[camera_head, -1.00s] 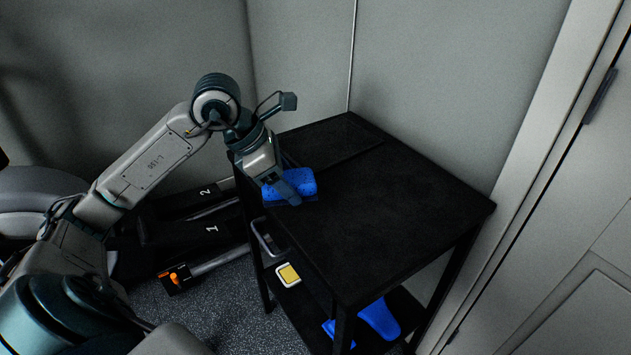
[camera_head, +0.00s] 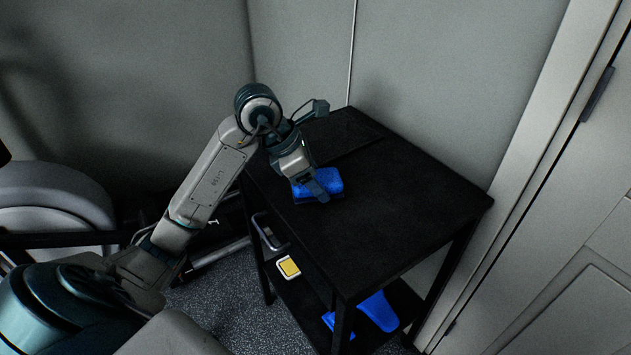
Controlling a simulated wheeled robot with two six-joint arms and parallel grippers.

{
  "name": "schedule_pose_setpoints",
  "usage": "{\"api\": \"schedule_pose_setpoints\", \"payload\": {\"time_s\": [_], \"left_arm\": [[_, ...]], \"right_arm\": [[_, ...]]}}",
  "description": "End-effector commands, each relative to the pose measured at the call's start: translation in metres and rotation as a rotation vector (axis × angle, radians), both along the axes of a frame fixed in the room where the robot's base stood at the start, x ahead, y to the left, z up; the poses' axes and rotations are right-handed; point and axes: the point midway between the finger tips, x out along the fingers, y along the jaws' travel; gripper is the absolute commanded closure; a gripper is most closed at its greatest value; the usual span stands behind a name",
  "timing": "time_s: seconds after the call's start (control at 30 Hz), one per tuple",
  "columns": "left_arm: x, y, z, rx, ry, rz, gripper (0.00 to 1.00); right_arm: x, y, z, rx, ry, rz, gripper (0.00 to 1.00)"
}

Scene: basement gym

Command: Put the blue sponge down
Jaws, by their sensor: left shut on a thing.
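The blue sponge (camera_head: 329,181) is at the left part of the black table's top (camera_head: 400,200). It has a bright blue body with a darker layer along its lower side. My left gripper (camera_head: 318,190) is shut on the sponge, and its fingers hide part of the near left side. The sponge is over the tabletop, inside its left edge; I cannot tell whether it touches the surface. My right gripper is not in view.
A dark flat panel (camera_head: 343,138) lies at the back of the tabletop. The middle and right of the top are clear. A yellow-and-white item (camera_head: 289,267) and a blue object (camera_head: 378,311) are on the lower shelf. Walls stand behind; a door is at right.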

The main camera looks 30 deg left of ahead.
Motion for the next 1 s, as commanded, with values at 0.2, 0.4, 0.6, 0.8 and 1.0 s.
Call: {"api": "schedule_pose_setpoints", "payload": {"time_s": [0.2, 0.4, 0.6, 0.8, 1.0], "left_arm": [[0.0, 0.0, -0.008, 0.0, -0.002, 0.0, 0.6], [0.0, 0.0, -0.012, 0.0, -0.002, 0.0, 0.4], [0.0, 0.0, -0.01, 0.001, -0.001, 0.0, 0.2], [0.0, 0.0, -0.01, 0.001, -0.001, 0.0, 0.2], [-0.003, 0.005, 0.002, 0.004, -0.003, 0.001, 0.2]], "right_arm": [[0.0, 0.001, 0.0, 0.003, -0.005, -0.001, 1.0], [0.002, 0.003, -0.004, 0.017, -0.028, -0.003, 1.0], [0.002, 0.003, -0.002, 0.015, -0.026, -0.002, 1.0], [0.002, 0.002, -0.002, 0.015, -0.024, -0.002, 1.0], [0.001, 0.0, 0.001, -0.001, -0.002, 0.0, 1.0]]}}
